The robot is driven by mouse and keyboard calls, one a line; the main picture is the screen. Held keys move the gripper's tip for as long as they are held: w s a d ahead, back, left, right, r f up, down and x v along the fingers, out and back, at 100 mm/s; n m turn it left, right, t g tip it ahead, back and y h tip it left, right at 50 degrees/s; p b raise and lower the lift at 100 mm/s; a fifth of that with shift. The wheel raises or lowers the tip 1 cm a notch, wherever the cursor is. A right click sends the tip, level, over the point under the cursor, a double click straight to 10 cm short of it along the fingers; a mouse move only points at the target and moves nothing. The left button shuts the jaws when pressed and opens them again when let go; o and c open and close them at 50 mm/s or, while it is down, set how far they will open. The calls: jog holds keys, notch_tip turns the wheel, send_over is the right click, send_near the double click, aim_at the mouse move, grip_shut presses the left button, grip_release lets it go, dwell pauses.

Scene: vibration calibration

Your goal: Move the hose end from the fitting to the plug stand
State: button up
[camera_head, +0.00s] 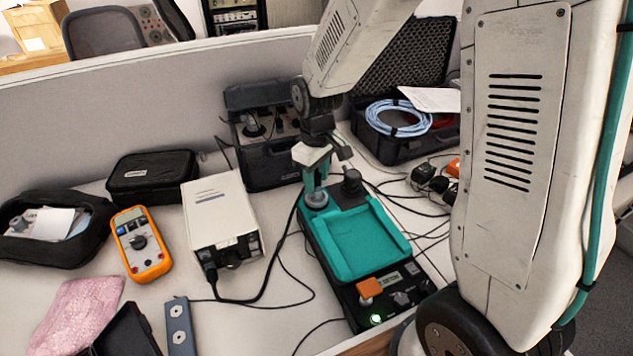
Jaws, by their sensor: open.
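My gripper (316,188) is open. Its teal fingers point down over a grey round fitting (317,200) at the far left corner of a black unit with a teal tray (368,243). I cannot tell whether the fingers touch the fitting. I cannot make out a separate hose end; the fingers may hide it. A black round knob-like part (351,182) stands upright just right of the fitting. I cannot tell for sure which thing is the plug stand.
A white box (219,207) with black cables stands left of the unit. An orange multimeter (140,243), a black case (152,174) and a grey bar (178,327) lie farther left. An open case with blue cable (397,118) stands behind. Loose cables run right of the unit.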

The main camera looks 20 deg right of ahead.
grip_shut()
jog(key=n, duration=0.4)
jog(key=n, duration=0.4)
dwell(0.4)
jog(key=n, duration=0.4)
